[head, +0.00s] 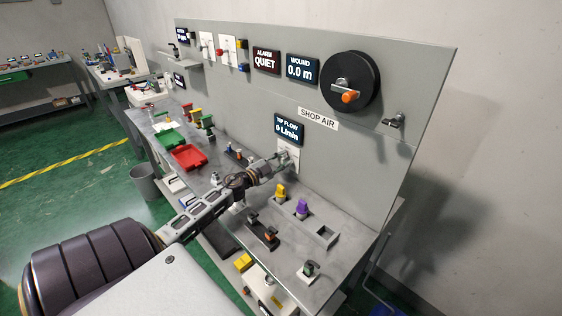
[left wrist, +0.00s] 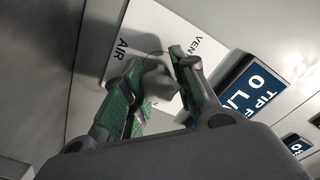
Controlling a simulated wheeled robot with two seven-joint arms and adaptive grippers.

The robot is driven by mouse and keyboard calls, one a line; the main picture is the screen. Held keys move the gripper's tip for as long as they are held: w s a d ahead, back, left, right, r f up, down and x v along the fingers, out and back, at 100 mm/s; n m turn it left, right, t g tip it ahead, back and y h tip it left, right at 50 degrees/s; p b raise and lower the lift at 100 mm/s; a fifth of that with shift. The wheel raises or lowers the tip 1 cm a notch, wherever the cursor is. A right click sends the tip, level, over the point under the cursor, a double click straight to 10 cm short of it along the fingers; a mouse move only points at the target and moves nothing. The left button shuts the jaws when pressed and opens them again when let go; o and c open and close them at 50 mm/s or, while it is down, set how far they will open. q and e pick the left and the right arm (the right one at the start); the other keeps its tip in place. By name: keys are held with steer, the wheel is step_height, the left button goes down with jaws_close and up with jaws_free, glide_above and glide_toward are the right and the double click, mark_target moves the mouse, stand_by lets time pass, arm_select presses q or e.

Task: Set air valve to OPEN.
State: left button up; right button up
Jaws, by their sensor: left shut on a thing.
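The air valve is a white plate (head: 292,148) with a grey handle, low on the upright grey panel, under the TIP FLOW display (head: 288,129). In the left wrist view the plate (left wrist: 165,30) shows the letters VEN and AIR, partly covered. My left gripper (head: 283,158) is at the plate, and its fingers (left wrist: 157,85) are shut on the grey valve handle (left wrist: 158,80), one on each side. The fingers hide much of the handle, so I cannot tell its exact setting. The display seems to read 0 L/min. My right gripper is not in view.
A SHOP AIR sign (head: 318,118) and a black reel (head: 350,82) with an orange knob are above the valve. The grey bench below holds a red tray (head: 188,157), a green tray (head: 169,139), a yellow piece (head: 281,191) and a purple piece (head: 302,206).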

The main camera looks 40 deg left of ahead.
arm_select(q)
steer(key=shift+m, duration=0.5)
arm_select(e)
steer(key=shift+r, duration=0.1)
arm_select(q)
steer(key=shift+m, duration=1.1)
steer(key=m, duration=0.2)
steer(key=shift+m, duration=0.4)
steer(key=m, duration=0.5)
steer(key=shift+m+b, duration=0.3)
steer(key=shift+m, duration=0.2)
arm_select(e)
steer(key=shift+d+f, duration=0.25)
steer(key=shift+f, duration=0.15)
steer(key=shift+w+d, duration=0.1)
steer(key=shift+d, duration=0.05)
